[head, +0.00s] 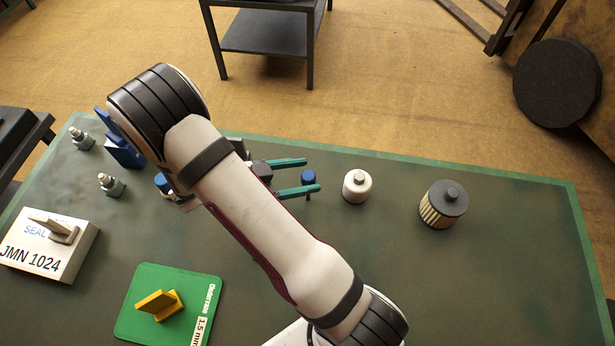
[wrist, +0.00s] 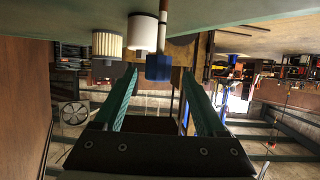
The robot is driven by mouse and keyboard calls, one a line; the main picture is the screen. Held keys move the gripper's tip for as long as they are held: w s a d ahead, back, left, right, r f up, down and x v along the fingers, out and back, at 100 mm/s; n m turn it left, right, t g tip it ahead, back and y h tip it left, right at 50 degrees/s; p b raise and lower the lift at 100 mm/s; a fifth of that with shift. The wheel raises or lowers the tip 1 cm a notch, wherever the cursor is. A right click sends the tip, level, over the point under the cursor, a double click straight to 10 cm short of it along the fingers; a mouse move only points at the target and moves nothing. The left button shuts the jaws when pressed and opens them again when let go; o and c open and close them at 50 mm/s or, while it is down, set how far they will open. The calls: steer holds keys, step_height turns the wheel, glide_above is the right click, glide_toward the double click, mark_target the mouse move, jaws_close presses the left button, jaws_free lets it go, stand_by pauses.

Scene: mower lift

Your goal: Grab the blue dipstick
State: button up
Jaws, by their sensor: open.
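The blue dipstick (head: 308,177) stands upright on the green-topped table, with a blue head on a thin stem. In the wrist view its blue head (wrist: 158,67) appears between the two fingertips, and its pale stem runs up to the table, which is at the top of that picture. My gripper (head: 312,174) is open, with teal fingers pointing right in the head view, one on each side of the dipstick head. In the wrist view the fingers of my gripper (wrist: 160,75) are apart, with nothing clamped. I cannot tell whether either finger touches the head.
A white capped cylinder (head: 357,188) stands just right of the fingertips, and a ribbed filter (head: 440,208) farther right. Spark plugs (head: 111,186), a labelled box (head: 45,247) and a green card with a yellow piece (head: 140,330) are left. The table's right side is clear.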

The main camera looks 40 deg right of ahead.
steer(key=x, duration=0.5)
steer(key=shift+s+a+f, duration=0.1)
steer(key=shift+a+f, duration=0.05)
jaws_close()
